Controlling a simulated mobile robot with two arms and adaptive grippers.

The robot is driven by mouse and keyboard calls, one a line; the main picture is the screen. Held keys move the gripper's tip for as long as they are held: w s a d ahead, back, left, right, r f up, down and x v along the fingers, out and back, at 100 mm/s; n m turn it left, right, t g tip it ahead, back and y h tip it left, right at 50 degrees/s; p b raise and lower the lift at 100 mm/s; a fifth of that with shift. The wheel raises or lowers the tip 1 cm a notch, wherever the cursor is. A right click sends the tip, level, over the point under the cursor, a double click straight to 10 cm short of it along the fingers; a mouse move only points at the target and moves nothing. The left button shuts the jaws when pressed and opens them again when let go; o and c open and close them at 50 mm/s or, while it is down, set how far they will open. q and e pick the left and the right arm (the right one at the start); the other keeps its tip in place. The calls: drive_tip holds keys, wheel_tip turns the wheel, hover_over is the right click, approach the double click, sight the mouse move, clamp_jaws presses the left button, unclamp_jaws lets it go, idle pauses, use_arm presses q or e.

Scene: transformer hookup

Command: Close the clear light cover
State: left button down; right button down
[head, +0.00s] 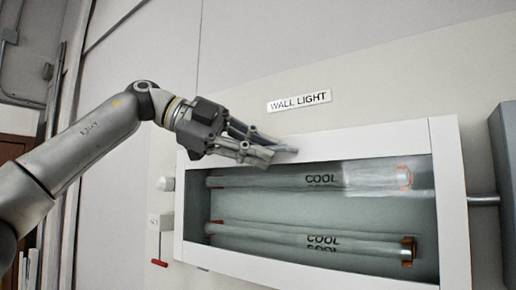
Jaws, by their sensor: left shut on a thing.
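The wall light is a white-framed box (453,190) on the wall, with two tubes marked COOL inside. The clear light cover (300,208) shows as a see-through pane inside the frame, with a pale reflection at its upper right. How far the cover stands from the frame is hard to tell. My left gripper (278,154) is at the top edge of the frame, left of its middle. Its fingers are shut on what looks like the cover's upper edge; the fingers hide most of the contact. My right gripper is out of view.
A WALL LIGHT label (299,102) is on the wall above the box. A red lever (160,263) and a small switch box (166,221) are at its left. A pipe (484,200) leads right to a grey cabinet (504,165).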

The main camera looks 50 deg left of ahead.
use_arm(q)
drive_tip(key=shift+f, duration=0.15)
drive_tip(key=c, duration=1.5)
unclamp_jaws()
drive_tip(key=shift+w+a, duration=0.1)
drive_tip(key=shift+w, duration=0.1)
drive_tip(key=v, duration=1.2)
